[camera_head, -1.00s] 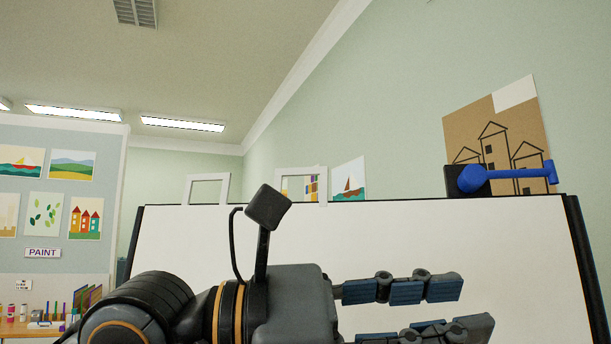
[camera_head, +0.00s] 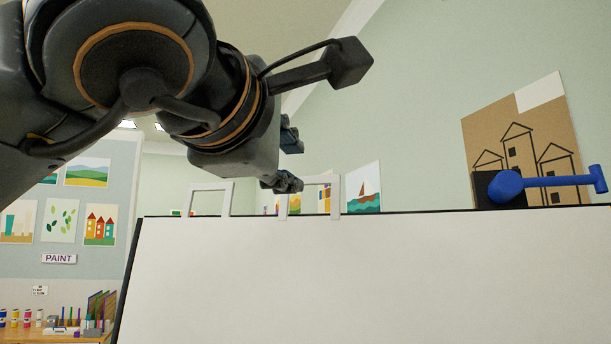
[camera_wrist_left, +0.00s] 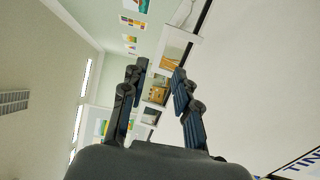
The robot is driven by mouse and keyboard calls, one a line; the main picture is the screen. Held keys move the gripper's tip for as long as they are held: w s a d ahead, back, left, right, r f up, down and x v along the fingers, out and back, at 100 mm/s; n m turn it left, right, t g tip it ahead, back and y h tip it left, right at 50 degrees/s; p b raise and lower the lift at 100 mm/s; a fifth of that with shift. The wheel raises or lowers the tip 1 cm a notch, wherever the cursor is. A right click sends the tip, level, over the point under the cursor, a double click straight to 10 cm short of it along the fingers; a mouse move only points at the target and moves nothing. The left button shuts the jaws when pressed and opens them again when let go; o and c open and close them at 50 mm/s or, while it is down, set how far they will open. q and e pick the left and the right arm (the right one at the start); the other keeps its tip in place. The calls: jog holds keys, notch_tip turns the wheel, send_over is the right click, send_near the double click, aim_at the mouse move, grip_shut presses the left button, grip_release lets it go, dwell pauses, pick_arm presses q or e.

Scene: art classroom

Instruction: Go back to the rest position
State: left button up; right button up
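My left gripper (camera_head: 289,160) is raised at the upper left of the head view, in front of the white board's top edge. In the left wrist view its two fingers (camera_wrist_left: 158,85) stand apart with nothing between them. Its arm comes in from the upper left and hides part of the wall. My right gripper is in neither view.
A large white board (camera_head: 350,275) fills the lower head view. A paint shelf (camera_head: 50,335) is lower left.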

aim_at(309, 180)
pick_arm(q)
jog(key=p+x, duration=0.2)
jog(key=x, duration=0.7)
jog(key=shift+w+d, duration=0.1)
jog(key=shift+w, duration=0.25)
grip_shut()
